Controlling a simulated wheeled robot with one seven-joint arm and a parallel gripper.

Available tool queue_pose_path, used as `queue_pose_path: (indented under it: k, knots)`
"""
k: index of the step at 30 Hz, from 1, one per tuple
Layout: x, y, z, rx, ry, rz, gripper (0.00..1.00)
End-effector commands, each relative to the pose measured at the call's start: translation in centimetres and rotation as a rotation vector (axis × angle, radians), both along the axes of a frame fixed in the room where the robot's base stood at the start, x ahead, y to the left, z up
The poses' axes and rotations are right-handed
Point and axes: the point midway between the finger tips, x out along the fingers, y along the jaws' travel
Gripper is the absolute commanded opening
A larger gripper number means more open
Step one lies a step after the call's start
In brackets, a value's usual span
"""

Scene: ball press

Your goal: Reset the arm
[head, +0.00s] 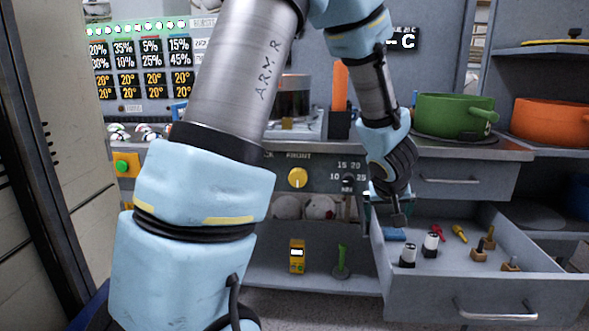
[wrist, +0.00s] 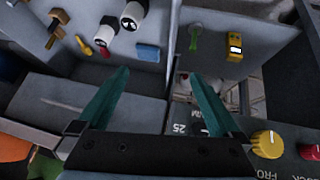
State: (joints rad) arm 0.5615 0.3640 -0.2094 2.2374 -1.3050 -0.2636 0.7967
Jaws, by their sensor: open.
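My arm reaches forward across the head view and bends down at the right. My gripper (head: 398,222) is over the left end of an open drawer (head: 470,291). In the wrist view, my gripper (wrist: 160,95) shows two teal fingers spread wide apart with nothing between them. A blue block (head: 394,235) lies in the drawer close below the gripper in the head view. In the wrist view the blue block (wrist: 148,53) is beyond the left finger, apart from it.
The drawer also holds white-and-black cylinders (head: 430,244) and several small tools. A counter with a green pot (head: 455,115) and an orange pot (head: 552,121) is behind it. A panel with a yellow knob (head: 298,177) is left of the gripper. A yellow device (head: 297,257) stands on the lower shelf.

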Motion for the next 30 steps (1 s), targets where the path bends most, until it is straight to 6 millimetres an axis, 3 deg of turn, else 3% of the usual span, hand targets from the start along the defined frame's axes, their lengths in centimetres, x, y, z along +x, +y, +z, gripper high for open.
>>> queue_pose_path:
  k: [4, 7, 12, 21, 23, 30]
  knots:
    - [0.4, 5.4, 1.1, -0.023, 0.038, -0.026, 1.0]
    - [-0.7, 10.1, 1.2, -0.008, 0.102, -0.039, 1.0]
    - [-4.3, 17.8, 0.6, 0.058, 0.237, -0.027, 1.0]
    - [-10.9, 28.4, 0.0, 0.207, 0.434, 0.061, 1.0]
    - [-11.7, 29.5, 1.0, 0.229, 0.454, 0.073, 1.0]
    - [-11.4, 29.1, 6.1, 0.225, 0.45, 0.066, 1.0]
